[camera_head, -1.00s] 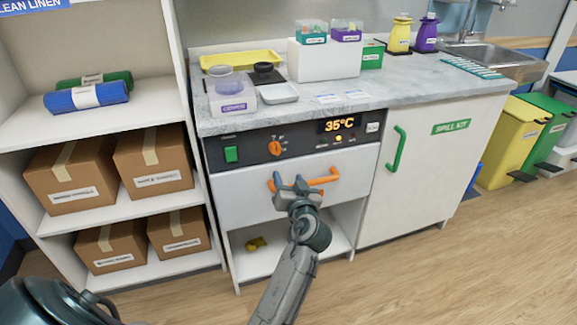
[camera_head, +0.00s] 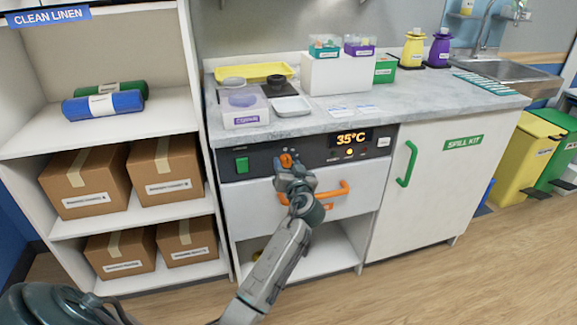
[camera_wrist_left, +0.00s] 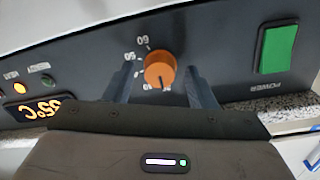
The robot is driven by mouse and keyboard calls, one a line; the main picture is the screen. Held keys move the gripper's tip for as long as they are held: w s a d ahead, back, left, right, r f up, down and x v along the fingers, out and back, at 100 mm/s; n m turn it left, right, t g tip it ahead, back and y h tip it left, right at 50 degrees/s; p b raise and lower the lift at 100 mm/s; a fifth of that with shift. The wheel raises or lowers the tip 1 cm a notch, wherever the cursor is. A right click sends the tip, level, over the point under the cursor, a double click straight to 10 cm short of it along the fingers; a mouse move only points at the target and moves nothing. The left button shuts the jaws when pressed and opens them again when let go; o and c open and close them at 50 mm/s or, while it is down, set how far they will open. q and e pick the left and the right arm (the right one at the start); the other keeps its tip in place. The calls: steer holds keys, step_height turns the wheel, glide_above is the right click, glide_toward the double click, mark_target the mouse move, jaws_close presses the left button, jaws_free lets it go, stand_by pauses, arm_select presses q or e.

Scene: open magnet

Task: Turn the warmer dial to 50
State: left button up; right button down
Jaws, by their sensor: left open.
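The orange warmer dial (camera_head: 286,159) is on the dark control panel above the drawer, partly covered by my left gripper. In the left wrist view the dial (camera_wrist_left: 160,70) shows upside down with white numbers around it; 50 and 60 can be read. The display (camera_head: 351,139) reads 35°C and is partly hidden in the wrist view (camera_wrist_left: 32,109). My left gripper (camera_head: 284,165) is open in front of the panel. In the left wrist view its fingers (camera_wrist_left: 161,88) stand on either side of the dial, with gaps visible. My right gripper is not in view.
A green power switch (camera_head: 241,165) is left of the dial. An orange drawer handle (camera_head: 330,194) is just below my gripper. A counter (camera_head: 410,103) with trays and boxes lies above the panel. Shelves with cardboard boxes (camera_head: 84,178) stand at the left.

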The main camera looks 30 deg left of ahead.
arm_select(q)
steer(key=c, duration=1)
